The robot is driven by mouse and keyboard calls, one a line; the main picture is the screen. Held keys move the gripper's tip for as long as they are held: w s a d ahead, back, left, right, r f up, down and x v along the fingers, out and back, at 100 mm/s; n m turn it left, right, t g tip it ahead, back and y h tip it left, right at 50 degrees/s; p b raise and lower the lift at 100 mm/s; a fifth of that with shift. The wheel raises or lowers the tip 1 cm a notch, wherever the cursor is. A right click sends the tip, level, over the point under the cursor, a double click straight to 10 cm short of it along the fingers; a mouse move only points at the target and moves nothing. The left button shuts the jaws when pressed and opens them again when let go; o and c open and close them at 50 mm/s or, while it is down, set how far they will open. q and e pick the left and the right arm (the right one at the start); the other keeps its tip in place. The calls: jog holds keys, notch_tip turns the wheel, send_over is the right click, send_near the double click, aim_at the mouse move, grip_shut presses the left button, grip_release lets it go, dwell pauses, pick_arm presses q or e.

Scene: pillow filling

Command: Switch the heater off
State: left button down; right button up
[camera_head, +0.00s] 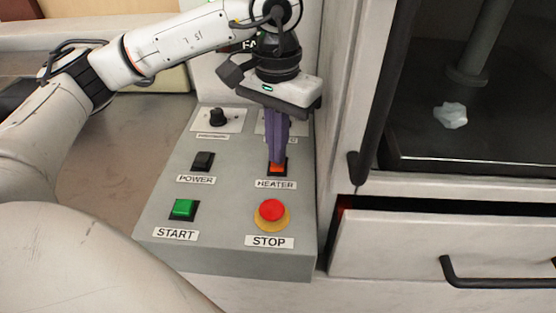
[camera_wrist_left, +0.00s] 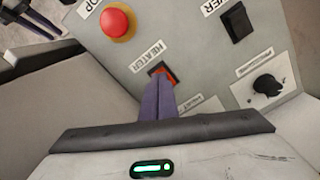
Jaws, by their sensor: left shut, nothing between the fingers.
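The heater switch (camera_head: 277,170) is a small orange-red rocker in a black frame, above the HEATER label on the grey control panel (camera_head: 220,235). My left gripper (camera_head: 277,160) is shut and points down, with its purple fingertips at the far edge of the switch, touching or just above it. The fingers hide part of the switch. In the left wrist view the orange switch (camera_wrist_left: 165,74) shows just beyond the closed fingertips (camera_wrist_left: 158,84). My right gripper is not clearly identifiable in the head view.
The panel also carries a black POWER switch (camera_head: 203,161), a green START button (camera_head: 183,208), a red STOP button (camera_head: 271,211) and a black knob (camera_head: 217,117). To the right, a drawer (camera_head: 440,245) stands slightly open below a dark chamber holding a white lump (camera_head: 451,115).

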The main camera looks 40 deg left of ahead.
pick_arm(q)
jog(key=shift+f+b, duration=0.55)
jog(key=shift+f, duration=0.15)
jog(key=shift+r, duration=0.15)
notch_tip(320, 180, up, 7)
jog(key=p, duration=0.4)
jog(key=shift+p, duration=0.3)
dwell(0.6)
